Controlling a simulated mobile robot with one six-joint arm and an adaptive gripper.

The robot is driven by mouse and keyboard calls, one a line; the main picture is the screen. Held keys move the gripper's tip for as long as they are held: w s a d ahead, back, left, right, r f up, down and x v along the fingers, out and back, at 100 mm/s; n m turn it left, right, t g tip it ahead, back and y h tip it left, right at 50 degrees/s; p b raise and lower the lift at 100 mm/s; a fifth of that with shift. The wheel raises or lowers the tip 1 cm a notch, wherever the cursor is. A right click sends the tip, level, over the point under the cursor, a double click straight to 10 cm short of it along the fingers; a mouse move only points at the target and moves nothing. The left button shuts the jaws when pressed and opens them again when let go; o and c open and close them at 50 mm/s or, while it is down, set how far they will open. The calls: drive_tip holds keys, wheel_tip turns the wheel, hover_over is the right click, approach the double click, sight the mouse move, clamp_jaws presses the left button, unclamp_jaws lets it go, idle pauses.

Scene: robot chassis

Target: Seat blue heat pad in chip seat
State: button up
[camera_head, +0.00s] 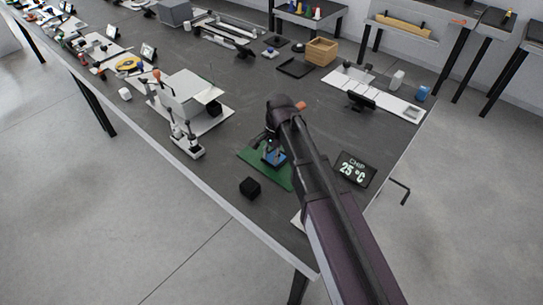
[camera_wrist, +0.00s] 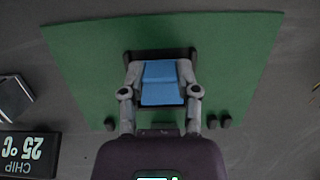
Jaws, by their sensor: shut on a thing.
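The blue heat pad (camera_wrist: 162,96) is between the two fingers of my gripper (camera_wrist: 160,74), which is shut on it. In the head view the blue pad (camera_head: 277,158) shows under my gripper (camera_head: 272,146), low over the green board (camera_head: 283,179). In the wrist view a black chip seat (camera_wrist: 160,53) shows around the pad on the green board (camera_wrist: 82,58), its dark edges beyond and beside the pad. The pad appears lined up with the seat. I cannot tell whether it is fully down in it.
A dark display (camera_head: 355,168) reading "CHIP 25 °C" stands right of the board; it also shows in the wrist view (camera_wrist: 28,152). A black cube (camera_head: 249,188) lies near the table's front edge. A white press-like device (camera_head: 187,100) stands to the left. Small dark pegs stand on the board.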

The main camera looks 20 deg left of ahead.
drive_tip(key=shift+f+b, duration=0.3)
drive_tip(key=shift+f, duration=0.05)
drive_tip(key=o, duration=1.1)
drive_tip(key=shift+r, duration=0.25)
